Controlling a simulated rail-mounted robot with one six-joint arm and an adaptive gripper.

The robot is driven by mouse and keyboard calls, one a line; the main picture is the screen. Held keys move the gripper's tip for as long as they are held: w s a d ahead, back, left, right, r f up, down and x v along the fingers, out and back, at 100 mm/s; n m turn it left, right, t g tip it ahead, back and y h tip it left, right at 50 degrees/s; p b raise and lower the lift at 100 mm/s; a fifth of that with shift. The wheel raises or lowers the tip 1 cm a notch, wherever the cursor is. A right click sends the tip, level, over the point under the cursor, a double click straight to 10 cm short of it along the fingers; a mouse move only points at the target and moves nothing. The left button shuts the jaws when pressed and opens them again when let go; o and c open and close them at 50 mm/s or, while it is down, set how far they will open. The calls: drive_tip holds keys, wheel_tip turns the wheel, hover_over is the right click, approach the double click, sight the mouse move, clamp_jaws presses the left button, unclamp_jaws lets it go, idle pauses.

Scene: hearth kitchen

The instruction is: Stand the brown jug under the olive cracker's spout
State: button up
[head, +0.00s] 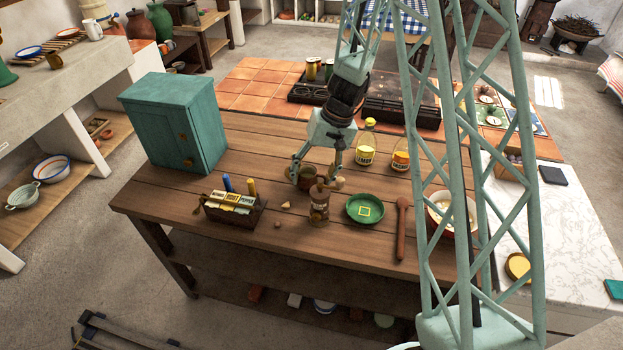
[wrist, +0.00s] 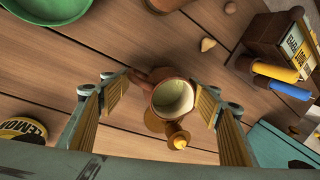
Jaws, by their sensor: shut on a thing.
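The brown jug (head: 302,174) stands between the fingers of my gripper (head: 316,177), at the middle of the wooden table. In the wrist view the jug (wrist: 172,98) shows its pale inside from above, with its handle towards the left finger. My gripper (wrist: 160,98) is shut on the jug.
A green dish (head: 365,209) and a wooden pin (head: 401,230) lie right of the cracker. A labelled box (head: 235,210) and a teal cabinet (head: 175,124) stand left.

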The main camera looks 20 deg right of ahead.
drive_tip(key=shift+f, duration=0.15)
drive_tip(key=o, duration=1)
drive_tip(key=shift+r, duration=0.2)
drive_tip(key=shift+d+r, duration=0.1)
drive_tip(key=shift+r, duration=0.2)
drive_tip(key=p+v, duration=0.2)
drive_tip(key=v, duration=0.9)
drive_tip(key=shift+r, duration=0.15)
